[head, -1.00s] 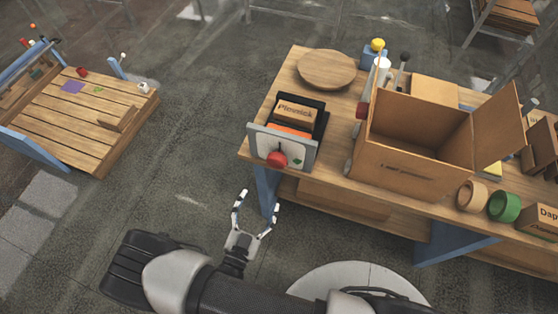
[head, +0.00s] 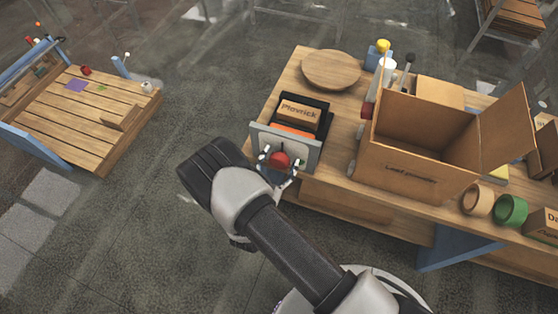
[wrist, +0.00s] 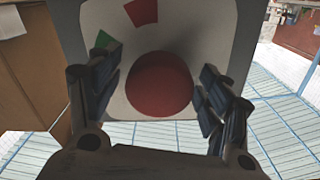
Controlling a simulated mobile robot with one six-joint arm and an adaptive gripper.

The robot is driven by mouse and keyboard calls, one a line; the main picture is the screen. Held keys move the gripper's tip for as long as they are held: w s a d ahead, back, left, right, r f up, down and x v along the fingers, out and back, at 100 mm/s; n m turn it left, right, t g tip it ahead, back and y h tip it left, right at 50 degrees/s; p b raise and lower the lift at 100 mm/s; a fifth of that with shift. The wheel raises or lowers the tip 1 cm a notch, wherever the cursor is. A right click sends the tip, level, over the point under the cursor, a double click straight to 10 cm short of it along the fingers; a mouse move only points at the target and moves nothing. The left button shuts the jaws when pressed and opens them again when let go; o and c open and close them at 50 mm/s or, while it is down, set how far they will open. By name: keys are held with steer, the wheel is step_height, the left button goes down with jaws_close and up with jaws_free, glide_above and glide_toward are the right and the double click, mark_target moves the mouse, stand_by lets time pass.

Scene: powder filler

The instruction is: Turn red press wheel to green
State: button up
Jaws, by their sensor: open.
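The red press wheel (head: 279,160) is on the front plate (head: 313,154) of the press at the near left end of the workbench. In the wrist view the round red wheel (wrist: 158,84) sits low on the pale plate. A red mark (wrist: 141,11) is above it and a green mark (wrist: 103,40) is at its upper left, partly covered by a finger. My gripper (head: 279,167) is open, with one finger on each side of the wheel. In the wrist view, the gripper (wrist: 160,98) has a small gap to the wheel on both sides; contact cannot be told.
The press holds a labelled box (head: 299,112). On the bench (head: 345,98) are a round wooden board (head: 331,69), a large open cardboard box (head: 410,160), and tan (head: 476,198) and green (head: 510,209) rings. Open floor (head: 130,240) lies to the left.

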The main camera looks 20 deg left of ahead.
steer(key=c, duration=1.1)
steer(key=shift+o, duration=0.2)
